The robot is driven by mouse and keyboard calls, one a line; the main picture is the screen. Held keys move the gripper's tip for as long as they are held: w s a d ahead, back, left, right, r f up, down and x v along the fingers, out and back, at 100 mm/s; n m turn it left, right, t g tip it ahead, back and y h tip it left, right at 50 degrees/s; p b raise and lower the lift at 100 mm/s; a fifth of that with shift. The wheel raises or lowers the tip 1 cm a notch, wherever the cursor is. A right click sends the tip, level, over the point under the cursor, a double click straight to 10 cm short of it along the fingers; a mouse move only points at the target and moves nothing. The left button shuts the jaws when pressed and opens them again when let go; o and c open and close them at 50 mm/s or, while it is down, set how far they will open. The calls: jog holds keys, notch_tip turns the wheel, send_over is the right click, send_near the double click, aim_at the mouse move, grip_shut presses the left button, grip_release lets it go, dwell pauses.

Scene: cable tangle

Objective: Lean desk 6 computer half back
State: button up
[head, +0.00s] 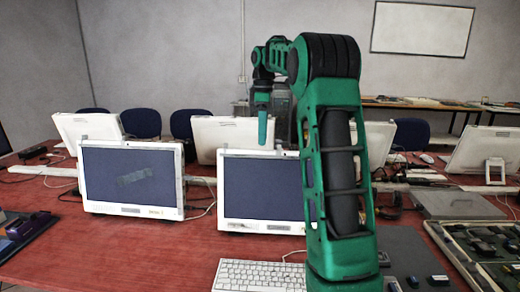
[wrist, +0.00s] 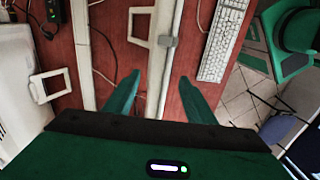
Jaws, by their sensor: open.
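Several white all-in-one computers stand on the red desks; no desk number is readable, so I cannot tell which is computer 6. In the head view, one front computer (head: 131,179) is at left and another (head: 262,192) is at centre, partly hidden by my arm. Behind them, computers show at left (head: 82,128), centre (head: 222,133) and right (head: 478,150). My gripper (head: 265,132) hangs fingers down above the centre computers. In the wrist view my gripper (wrist: 160,88) is open and empty over the desk, with white stand frames (wrist: 140,42) (wrist: 36,92) below and beyond it.
A white keyboard (head: 258,275) lies at the front; another keyboard (wrist: 222,42) shows in the wrist view. A pale cable trunk (head: 205,181) and loose cables run across the desk. Boards with parts (head: 485,250) lie at right. Blue chairs (head: 140,122) stand behind.

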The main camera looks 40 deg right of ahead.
jog(key=shift+r, duration=1.25)
jog(key=s+a+f+m, duration=0.5)
jog(key=s+f, duration=0.1)
jog(key=s, duration=0.6)
jog(key=s+a+f+m, duration=0.5)
jog(key=s+a+f, duration=0.1)
jog(key=s, duration=0.6)
jog(key=s+a+f+m, duration=0.5)
jog(key=s+f, duration=0.1)
jog(key=s, duration=0.7)
jog(key=shift+a+f+m, duration=0.15)
jog(key=shift+f+m, duration=0.05)
jog(key=shift+m, duration=0.1)
jog(key=shift+t, duration=0.3)
